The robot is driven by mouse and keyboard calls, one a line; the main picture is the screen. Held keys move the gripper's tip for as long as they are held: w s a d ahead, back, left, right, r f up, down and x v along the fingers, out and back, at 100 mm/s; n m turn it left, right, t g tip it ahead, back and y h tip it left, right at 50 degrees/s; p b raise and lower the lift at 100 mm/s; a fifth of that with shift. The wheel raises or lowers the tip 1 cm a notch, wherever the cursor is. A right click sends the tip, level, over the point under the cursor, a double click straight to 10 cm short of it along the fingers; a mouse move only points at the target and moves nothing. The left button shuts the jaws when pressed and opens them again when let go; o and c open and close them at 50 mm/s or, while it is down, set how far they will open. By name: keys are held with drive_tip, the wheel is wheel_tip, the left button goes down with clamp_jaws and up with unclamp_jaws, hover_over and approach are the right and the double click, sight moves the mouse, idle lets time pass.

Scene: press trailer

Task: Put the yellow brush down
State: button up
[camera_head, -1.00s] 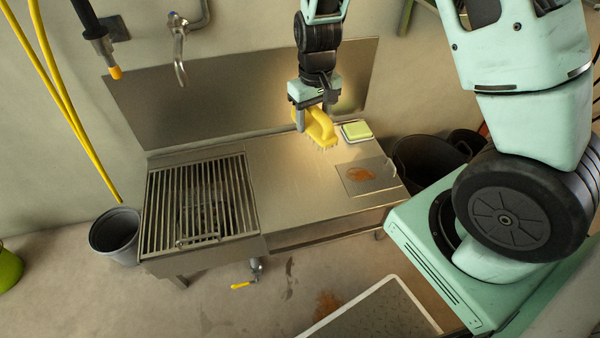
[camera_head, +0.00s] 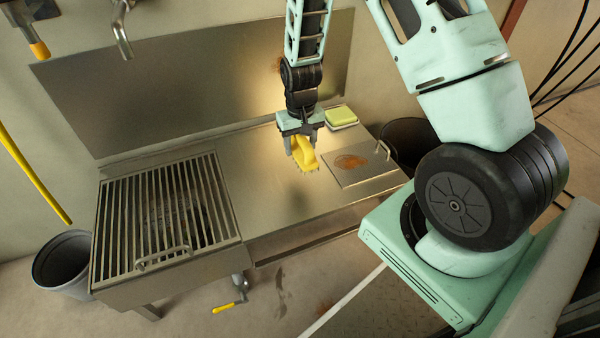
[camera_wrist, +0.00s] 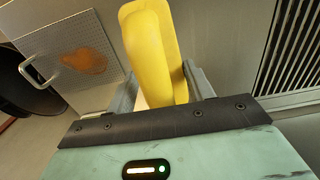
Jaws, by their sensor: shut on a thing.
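The yellow brush (camera_head: 303,153) is in my gripper (camera_head: 304,147), over the bare metal counter (camera_head: 262,189) between the slatted grate and the stained plate. The gripper is shut on the brush's yellow body. In the wrist view the brush (camera_wrist: 150,50) sits between the two grey fingers (camera_wrist: 160,90) and points away from the camera. The bristles point down in the head view. I cannot tell whether they touch the counter.
A slatted grate (camera_head: 165,212) fills the counter's left part. A metal plate with a rusty stain (camera_head: 352,161) lies right of the brush. A green and white sponge (camera_head: 341,116) lies behind it.

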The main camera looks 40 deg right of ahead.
wheel_tip(320, 180, down, 8)
drive_tip(key=b, duration=0.3)
drive_tip(key=shift+f, duration=0.1)
drive_tip(key=o, duration=0.9)
